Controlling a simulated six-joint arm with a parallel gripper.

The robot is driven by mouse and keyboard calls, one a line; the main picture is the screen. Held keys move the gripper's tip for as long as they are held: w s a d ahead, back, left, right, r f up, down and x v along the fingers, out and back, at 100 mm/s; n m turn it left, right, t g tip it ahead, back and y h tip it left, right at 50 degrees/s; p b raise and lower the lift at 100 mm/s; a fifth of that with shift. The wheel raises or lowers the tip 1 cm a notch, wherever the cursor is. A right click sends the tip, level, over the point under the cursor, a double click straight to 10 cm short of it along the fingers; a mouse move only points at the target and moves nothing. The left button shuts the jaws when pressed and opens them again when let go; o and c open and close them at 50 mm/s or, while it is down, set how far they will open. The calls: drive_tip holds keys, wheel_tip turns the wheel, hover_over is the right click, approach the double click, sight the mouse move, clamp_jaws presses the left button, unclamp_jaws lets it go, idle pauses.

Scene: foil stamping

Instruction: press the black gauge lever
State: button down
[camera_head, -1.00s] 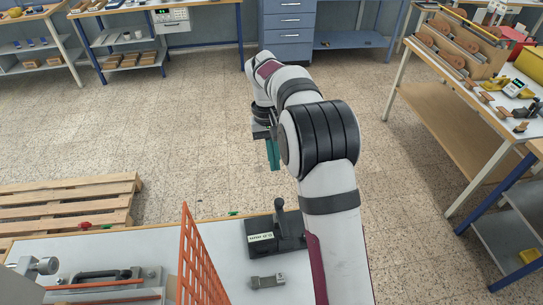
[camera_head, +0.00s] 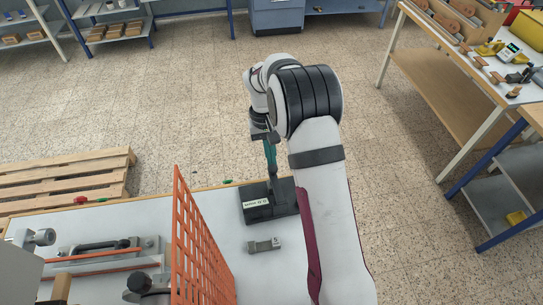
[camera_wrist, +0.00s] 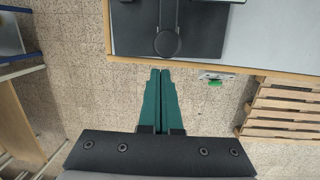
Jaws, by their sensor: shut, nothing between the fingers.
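The black gauge (camera_head: 256,211) with a pale label sits at the far edge of the white bench. Its black lever shows in the wrist view as a shaft with a round knob (camera_wrist: 167,44), just ahead of my fingertips. My gripper (camera_head: 271,174) has its slim green fingers shut and empty, pointing down at the gauge. In the head view the fingers overlap the upper part of the lever, so part of it is hidden. In the wrist view the fingertips (camera_wrist: 160,71) stop just short of the knob; whether they touch it I cannot tell.
An orange mesh fence (camera_head: 200,245) stands left of the gauge. A small grey block (camera_head: 264,245) lies on the bench in front of it. Clamp-like fixtures (camera_head: 100,247) are left of the fence. A wooden pallet (camera_head: 65,180) lies on the floor beyond the bench.

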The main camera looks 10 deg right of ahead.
sight(273, 165)
drive_tip(key=shift+s+a+r, duration=0.15)
drive_tip(key=shift+s+r, duration=0.75)
drive_tip(key=shift+r, duration=0.1)
drive_tip(key=shift+s+r+t, duration=0.15)
drive_tip(key=shift+r+t, duration=0.2)
drive_tip(key=shift+t, duration=0.05)
drive_tip(key=shift+s+r+t, duration=0.2)
drive_tip(key=shift+r+t, duration=0.1)
drive_tip(key=shift+s+r+t, duration=0.5)
drive_tip(key=shift+r+t, duration=0.3)
drive_tip(key=s+r, duration=0.1)
drive_tip(key=s, duration=0.1)
drive_tip(key=s+r, duration=0.1)
drive_tip(key=s, duration=0.2)
drive_tip(key=s+r, duration=0.1)
drive_tip(key=s, duration=0.1)
drive_tip(key=shift+s+d+r, duration=0.25)
drive_tip(key=shift+d+r, duration=0.05)
drive_tip(key=shift+r, duration=0.1)
drive_tip(key=shift+s, duration=0.3)
